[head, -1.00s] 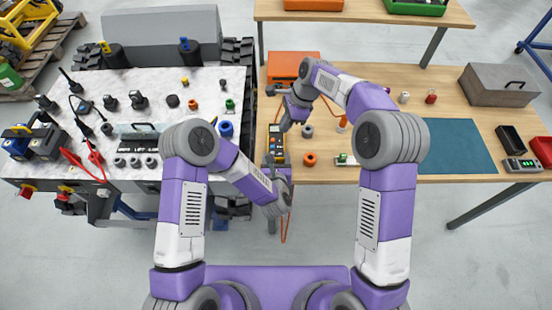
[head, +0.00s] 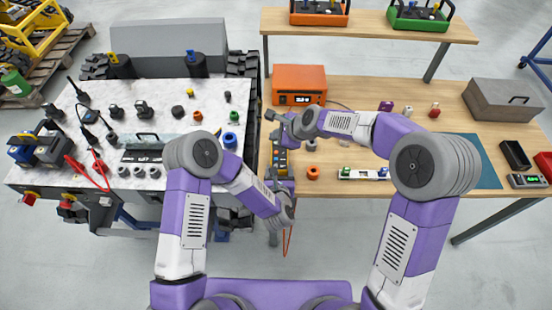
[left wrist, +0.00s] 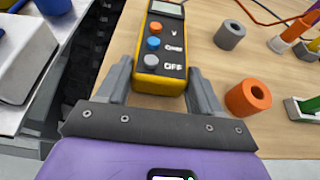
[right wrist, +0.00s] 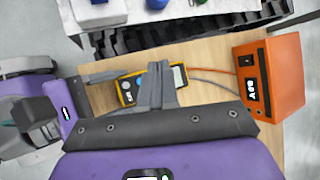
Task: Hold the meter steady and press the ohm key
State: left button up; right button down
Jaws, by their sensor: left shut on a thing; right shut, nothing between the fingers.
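The yellow and black meter (left wrist: 164,30) lies on the wood table near its left edge. Its blue ohm key (left wrist: 153,43) sits between an orange V key (left wrist: 155,28) and a grey OFF key (left wrist: 151,61). My left gripper (left wrist: 162,88) is shut on the near end of the meter, one finger along each side. My right gripper (right wrist: 160,72) is shut and empty over the meter. In the right wrist view its fingers hide the middle of the meter (right wrist: 126,91). In the head view the meter (head: 280,160) is partly covered by both grippers. Contact with a key cannot be told.
An orange box (head: 299,80) stands behind the meter, with leads running to the meter. A grey ring (left wrist: 229,35) and an orange ring (left wrist: 248,97) stand just right of the meter. A marble-topped bench (head: 75,165) is at the left.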

jog(key=shift+s+d+r+m+t, duration=0.2)
jog(key=shift+s+r+m+t, duration=0.25)
jog(key=shift+t, duration=0.55)
send_over(277, 162)
jog(key=shift+f, duration=4.45)
jog(key=shift+f, duration=0.1)
jog(key=shift+f, duration=0.3)
jog(key=shift+f, duration=0.4)
jog(key=shift+r, duration=0.1)
jog(key=shift+d+r, duration=0.1)
jog(key=shift+r, duration=0.6)
jog(key=shift+r, duration=0.1)
